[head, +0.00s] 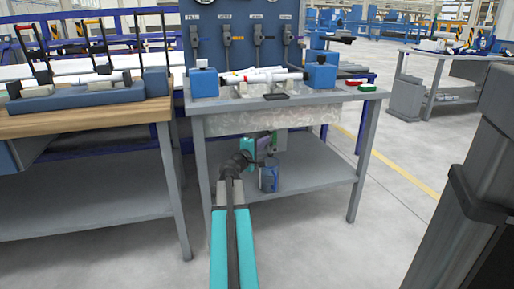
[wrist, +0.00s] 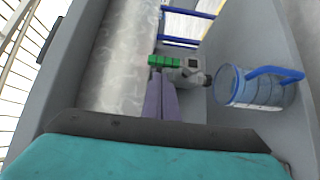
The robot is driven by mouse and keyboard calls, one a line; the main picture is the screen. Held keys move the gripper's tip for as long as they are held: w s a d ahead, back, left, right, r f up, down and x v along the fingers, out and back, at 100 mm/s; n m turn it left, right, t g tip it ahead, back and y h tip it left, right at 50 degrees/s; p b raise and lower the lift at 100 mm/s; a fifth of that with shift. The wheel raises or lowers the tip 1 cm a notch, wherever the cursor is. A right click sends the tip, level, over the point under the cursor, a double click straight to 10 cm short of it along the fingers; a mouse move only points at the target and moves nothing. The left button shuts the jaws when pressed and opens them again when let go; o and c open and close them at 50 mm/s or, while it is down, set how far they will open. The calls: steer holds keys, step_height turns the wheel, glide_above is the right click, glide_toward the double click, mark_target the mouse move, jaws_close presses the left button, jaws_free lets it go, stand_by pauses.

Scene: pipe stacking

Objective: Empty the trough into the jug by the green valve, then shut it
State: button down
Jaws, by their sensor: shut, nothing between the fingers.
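The trough (head: 272,122) is a pale metallic basin hung under the bench top; its wall fills the upper left of the wrist view (wrist: 120,50). The green valve handle (wrist: 162,61) sits on a grey valve body (wrist: 188,70) close by the trough. The jug (wrist: 252,88) is clear with a blue rim and blue handle; it stands on the lower shelf in the head view (head: 268,180). The valve spout points toward the jug's mouth. My gripper (wrist: 160,78) is shut and empty, its purple fingertips at or just short of the green handle. Contact is unclear. The trough's inside is hidden.
The bench top (head: 345,95) holds white pipes (head: 262,75), blue clamp blocks (head: 321,75), and red and green buttons (head: 361,86). The lower shelf (head: 315,172) is clear to the right of the jug. A wooden-topped bench (head: 90,115) stands at left.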

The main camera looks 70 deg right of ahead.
steer(key=shift+s+d, duration=0.55)
steer(key=shift+s, duration=0.1)
steer(key=shift+w+r, duration=0.1)
steer(key=shift+r, duration=0.05)
steer(key=shift+p, duration=0.45)
steer(key=shift+s, duration=0.2)
